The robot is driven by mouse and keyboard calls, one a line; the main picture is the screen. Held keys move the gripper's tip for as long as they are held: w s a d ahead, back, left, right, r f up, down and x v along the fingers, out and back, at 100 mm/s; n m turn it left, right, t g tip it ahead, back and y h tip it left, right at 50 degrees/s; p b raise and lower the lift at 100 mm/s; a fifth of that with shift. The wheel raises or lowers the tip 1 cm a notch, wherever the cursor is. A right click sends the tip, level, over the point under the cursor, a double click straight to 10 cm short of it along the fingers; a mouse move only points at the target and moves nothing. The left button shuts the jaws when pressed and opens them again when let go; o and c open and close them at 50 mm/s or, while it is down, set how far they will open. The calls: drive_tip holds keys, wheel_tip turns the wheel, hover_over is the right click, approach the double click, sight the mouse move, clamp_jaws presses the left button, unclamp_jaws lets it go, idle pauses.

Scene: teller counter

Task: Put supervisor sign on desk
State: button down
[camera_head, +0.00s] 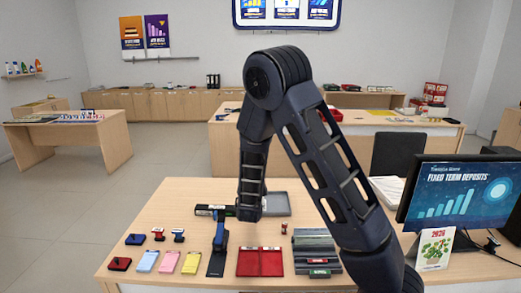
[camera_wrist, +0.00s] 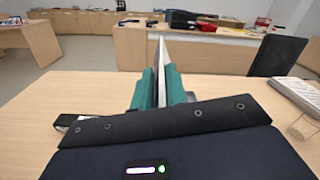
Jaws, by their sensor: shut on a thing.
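My gripper (camera_wrist: 160,92) shows in the wrist view with its two teal fingers closed on a thin, pale upright plate (camera_wrist: 161,60). I see the plate nearly edge-on, so no lettering is readable; it appears to be the supervisor sign. The plate rises above the fingertips. In the head view my arm hides the fingers and the plate. The light wood desk (camera_head: 170,215) is below my wrist. In the wrist view the desk top (camera_wrist: 235,92) spreads around and beyond the fingers. I cannot tell whether the plate's lower edge touches it.
A dark bar (camera_head: 203,210) and grey tray (camera_head: 276,204) lie near my wrist. Stamps, coloured pads (camera_head: 169,262), a red folder (camera_head: 260,262) and stacked dark trays (camera_head: 314,252) line the front. A monitor (camera_head: 462,192) and calendar (camera_head: 434,249) stand right.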

drive_tip(key=w+d+f+m+h, duration=0.1)
drive_tip(key=w+d, duration=0.4)
drive_tip(key=d, duration=0.6)
drive_tip(key=w+d+f+m+h, duration=0.1)
drive_tip(key=w+d+f+h, duration=0.1)
drive_tip(key=w+d, duration=0.4)
drive_tip(key=w+d+f+m+h, duration=0.1)
drive_tip(key=w+d, duration=0.4)
drive_tip(key=d, duration=1)
drive_tip(key=shift+w+d+f+g+h, duration=0.3)
drive_tip(key=shift+w+f+g, duration=0.05)
drive_tip(key=shift+f+g, duration=0.05)
drive_tip(key=w+d+r+m+g+h, duration=0.1)
drive_tip(key=d+m+g+h, duration=0.35)
drive_tip(key=d, duration=1.25)
drive_tip(key=w+d+r+m+g+h, duration=0.1)
drive_tip(key=w+d+m+g+h, duration=0.25)
drive_tip(key=d, duration=1.25)
drive_tip(key=s+d+r+m+g+h, duration=0.1)
drive_tip(key=s+d+m+g+h, duration=0.2)
drive_tip(key=d, duration=0.7)
drive_tip(key=s+d+r+m+g, duration=0.1)
drive_tip(key=s+d+m+g, duration=0.15)
drive_tip(key=s+d, duration=0.6)
drive_tip(key=s+d+r+m+g+h, duration=0.15)
drive_tip(key=d+g, duration=0.25)
drive_tip(key=d, duration=0.9)
drive_tip(key=shift+m, duration=0.4)
wheel_tip(320, 180, down, 20)
drive_tip(key=shift+w+r, duration=0.1)
